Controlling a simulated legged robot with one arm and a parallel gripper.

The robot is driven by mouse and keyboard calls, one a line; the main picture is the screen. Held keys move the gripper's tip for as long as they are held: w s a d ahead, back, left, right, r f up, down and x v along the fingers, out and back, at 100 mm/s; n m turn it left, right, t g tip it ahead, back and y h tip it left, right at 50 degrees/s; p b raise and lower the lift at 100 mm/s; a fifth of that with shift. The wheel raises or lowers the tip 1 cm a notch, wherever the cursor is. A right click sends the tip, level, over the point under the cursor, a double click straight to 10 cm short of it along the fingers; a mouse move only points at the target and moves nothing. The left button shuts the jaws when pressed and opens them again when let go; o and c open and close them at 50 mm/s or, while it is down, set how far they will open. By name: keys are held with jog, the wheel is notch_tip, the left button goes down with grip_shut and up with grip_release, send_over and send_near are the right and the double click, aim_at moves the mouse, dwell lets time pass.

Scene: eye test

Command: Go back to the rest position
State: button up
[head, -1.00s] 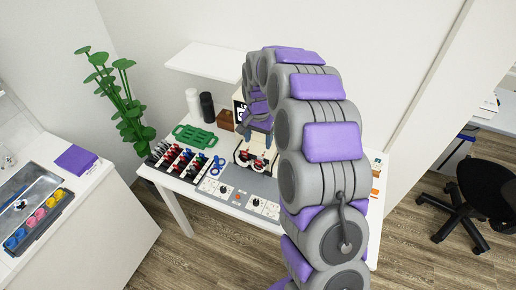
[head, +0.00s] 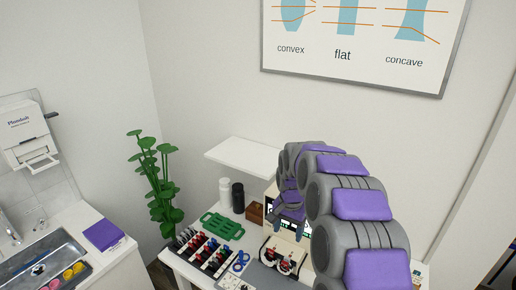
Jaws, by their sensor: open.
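My gripper (head: 289,233) hangs at the end of my grey and purple arm, in the middle of the head view, over the table (head: 183,268). Its two fingers point down and stand apart, with nothing seen between them. Below it on the table is a pale device with red and black round parts (head: 284,261); I cannot tell the exact gap between them. My arm arches from the lower right and hides the right part of the table.
A rack of red, black and blue pieces (head: 206,251), a green tray (head: 222,227), a white bottle (head: 225,191), a black bottle (head: 238,198) and a brown box (head: 254,212) stand left of my gripper. A white shelf (head: 250,155) juts from the wall above. A plant (head: 158,185) stands left.

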jog(key=s+r+n+g, duration=0.1)
jog(key=s+r+n, duration=0.2)
jog(key=s, duration=1.8)
jog(key=s+r+n, duration=0.4)
jog(key=s, duration=1.7)
jog(key=shift+g, duration=0.4)
jog(key=shift+w+r, duration=0.1)
jog(key=shift+c, duration=0.3)
